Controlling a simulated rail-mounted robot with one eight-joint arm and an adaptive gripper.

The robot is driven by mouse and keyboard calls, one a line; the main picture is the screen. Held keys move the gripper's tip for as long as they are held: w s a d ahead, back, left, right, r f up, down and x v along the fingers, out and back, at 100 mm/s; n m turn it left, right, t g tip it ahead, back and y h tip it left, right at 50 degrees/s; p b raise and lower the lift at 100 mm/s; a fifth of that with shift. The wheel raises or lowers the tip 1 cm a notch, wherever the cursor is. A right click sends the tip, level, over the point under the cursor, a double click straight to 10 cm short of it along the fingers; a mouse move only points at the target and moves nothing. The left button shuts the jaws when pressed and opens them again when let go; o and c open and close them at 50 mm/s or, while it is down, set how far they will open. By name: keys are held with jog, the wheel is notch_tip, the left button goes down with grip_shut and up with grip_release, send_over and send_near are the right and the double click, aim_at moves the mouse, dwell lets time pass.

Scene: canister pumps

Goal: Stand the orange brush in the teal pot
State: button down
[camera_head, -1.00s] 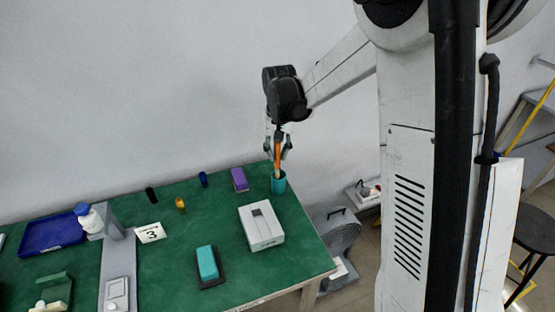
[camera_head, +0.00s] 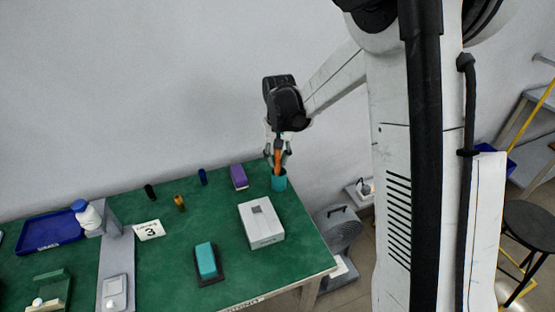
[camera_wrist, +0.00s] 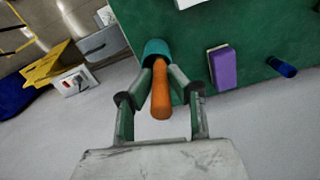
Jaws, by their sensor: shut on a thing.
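The orange brush (camera_head: 277,160) is upright in my gripper (camera_head: 277,153), which is shut on its handle. In the wrist view the brush (camera_wrist: 160,92) runs between the fingers of my gripper (camera_wrist: 161,72) toward the pot. The teal pot (camera_head: 279,183) stands near the back right corner of the green table, directly below the gripper. In the wrist view the pot (camera_wrist: 155,47) shows beyond the fingertips. The brush's lower end appears to be at or inside the pot's mouth; its bristles are hidden, and I cannot tell whether it touches the bottom.
A purple block (camera_head: 239,177) lies left of the pot, and a white box (camera_head: 261,223) stands in front. Small dark blue (camera_head: 203,177), amber (camera_head: 179,203) and black (camera_head: 150,191) items stand farther left. The green table's (camera_head: 160,270) right edge is close to the pot.

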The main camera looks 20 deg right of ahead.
jog(key=c, duration=1.6)
grip_release()
jog(key=shift+c, duration=0.2)
jog(key=shift+r, duration=0.2)
jog(key=shift+r+p, duration=0.55)
jog(key=shift+p, duration=0.15)
notch_tip(320, 180, up, 11)
jog(key=shift+d+r, duration=0.1)
jog(key=shift+s+r, duration=0.3)
jog(key=shift+r, duration=0.25)
jog(key=s+r+t, duration=0.2)
jog(key=s+t, duration=0.1)
jog(key=s, duration=1)
jog(key=s+r+n+t, duration=0.1)
jog(key=s+t, duration=0.3)
jog(key=s, duration=0.9)
jog(key=shift+v, duration=0.85)
